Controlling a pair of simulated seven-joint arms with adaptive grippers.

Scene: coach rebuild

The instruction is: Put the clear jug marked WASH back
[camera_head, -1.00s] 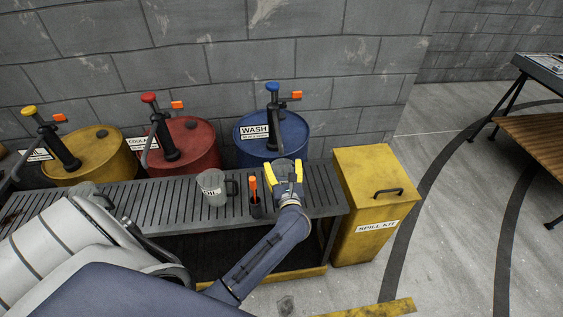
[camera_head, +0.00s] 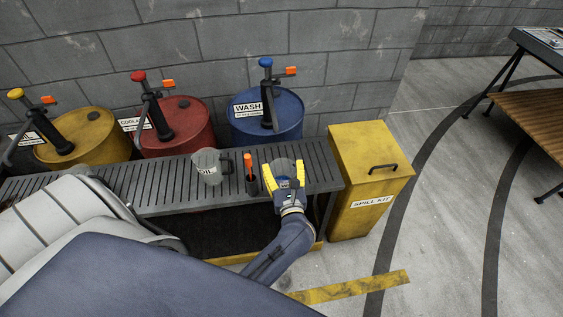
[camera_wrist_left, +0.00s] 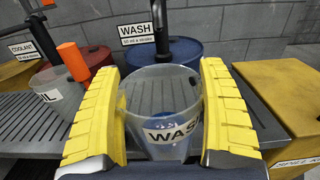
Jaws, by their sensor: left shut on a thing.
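The clear jug marked WASH (camera_wrist_left: 160,95) stands roughly upright between the yellow fingers of my left gripper (camera_wrist_left: 163,108) in the left wrist view. The gripper is shut on it. In the head view the jug's top (camera_head: 283,166) shows between the fingers of the left gripper (camera_head: 285,178), at the right end of the slatted bench (camera_head: 318,165). Whether the jug's base touches the slats is hidden. The blue drum labelled WASH (camera_head: 285,118) stands behind it. Blue shows low in the jug; I cannot tell if it is liquid. My right gripper is not in view.
A clear jug marked OIL (camera_head: 208,168) and an orange-topped tool in a dark holder (camera_head: 250,178) are left of the gripper. Red (camera_head: 178,125) and yellow drums (camera_head: 85,138) stand behind. A yellow spill kit box (camera_head: 365,190) is close on the right.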

